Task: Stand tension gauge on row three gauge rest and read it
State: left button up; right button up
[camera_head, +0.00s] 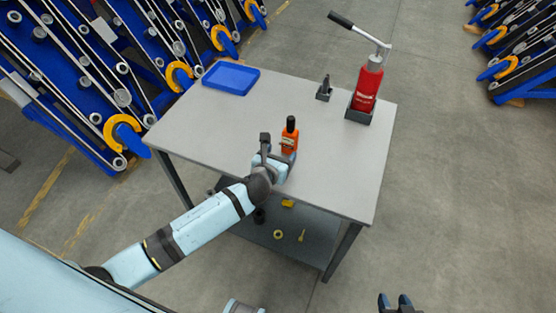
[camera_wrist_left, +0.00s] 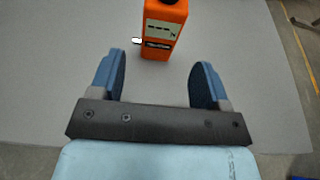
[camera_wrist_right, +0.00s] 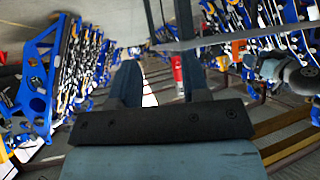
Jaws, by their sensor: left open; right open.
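The orange tension gauge (camera_head: 289,138) with a black top stands upright on the grey table (camera_head: 230,130). In the left wrist view the gauge (camera_wrist_left: 162,30) shows a small display with dark marks, too small to read surely; its top is cut off. My left gripper (camera_head: 272,152) is at the gauge's near side. In the left wrist view its open fingers (camera_wrist_left: 155,75) point toward the gauge, which stands just beyond the fingertips, not clasped. My right gripper (camera_head: 395,300) is open and empty, low at the bottom edge, away from the table. I cannot make out the row three gauge rest for certain.
A blue tray (camera_head: 231,78) lies at the table's back left. A red hand pump (camera_head: 367,88) stands in a dark holder at the right, beside a small dark holder (camera_head: 324,90). Blue chassis rows (camera_head: 110,80) stand behind left. Small yellow parts lie on the lower shelf (camera_head: 300,250).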

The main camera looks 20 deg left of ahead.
aim_at(288, 144)
pick_arm(q)
jog(key=b+x, duration=0.4)
jog(key=x, duration=0.3)
jog(key=shift+f+b, duration=0.25)
jog(key=shift+b, duration=0.05)
jog(key=shift+w+f+b, duration=0.1)
jog(key=shift+w+b, duration=0.35)
jog(key=shift+w, duration=0.4)
pick_arm(e)
jog(key=shift+m, duration=0.4)
jog(key=f, duration=0.2)
jog(key=w+f, duration=0.1)
jog(key=f, duration=0.1)
jog(key=shift+w+a, duration=0.15)
jog(key=shift+a, duration=0.05)
jog(key=shift+a, duration=0.1)
